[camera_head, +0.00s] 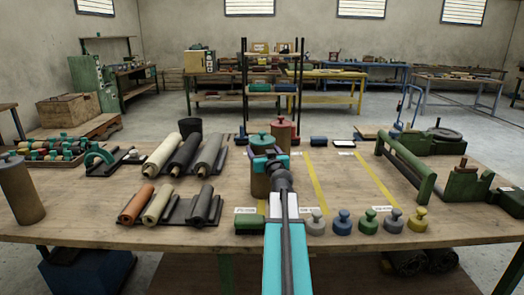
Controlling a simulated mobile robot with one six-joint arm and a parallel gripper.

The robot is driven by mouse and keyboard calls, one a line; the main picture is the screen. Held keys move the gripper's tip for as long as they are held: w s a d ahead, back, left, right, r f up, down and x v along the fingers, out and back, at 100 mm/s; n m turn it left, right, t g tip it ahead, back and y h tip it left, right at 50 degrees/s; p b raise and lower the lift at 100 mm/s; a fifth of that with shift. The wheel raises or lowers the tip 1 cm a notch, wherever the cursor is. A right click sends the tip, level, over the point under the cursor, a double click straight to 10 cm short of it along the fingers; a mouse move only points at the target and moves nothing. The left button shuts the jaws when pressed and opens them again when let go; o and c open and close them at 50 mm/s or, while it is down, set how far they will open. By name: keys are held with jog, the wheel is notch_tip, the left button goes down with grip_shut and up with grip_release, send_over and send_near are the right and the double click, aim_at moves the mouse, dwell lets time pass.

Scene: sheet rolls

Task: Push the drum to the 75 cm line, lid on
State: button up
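A brown drum (259,184) stands upright near the middle of the workbench, left of a yellow line (316,182). A teal knobbed top, which looks like its lid (262,140), sits over it. A second yellow line (376,176) lies farther right, and a short yellow strip (262,207) shows in front of the drum. White labels lie at the lines' near ends; their print is too small to read. My gripper (266,160) is at the drum's upper part, overlapping it in view. Its fingers are hard to separate from the lid, and contact is unclear.
Dark and pale rolls (184,155) lie on racks to the left. Several coloured knobbed weights (367,221) line the front edge. A green roller frame (405,165) stands right. The bench between the yellow lines is clear.

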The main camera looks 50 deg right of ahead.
jog(key=shift+w+a, duration=0.1)
jog(key=shift+w, duration=0.1)
jog(key=o, duration=2.2)
jog(key=shift+s, duration=0.1)
jog(key=shift+s+a, duration=0.4)
jog(key=shift+s, duration=0.2)
jog(key=b+v, duration=0.3)
jog(key=v, duration=0.4)
jog(key=shift+a+b, duration=0.1)
jog(key=shift+b, duration=0.25)
jog(key=shift+s+a+b, duration=0.15)
jog(key=shift+b, duration=0.7)
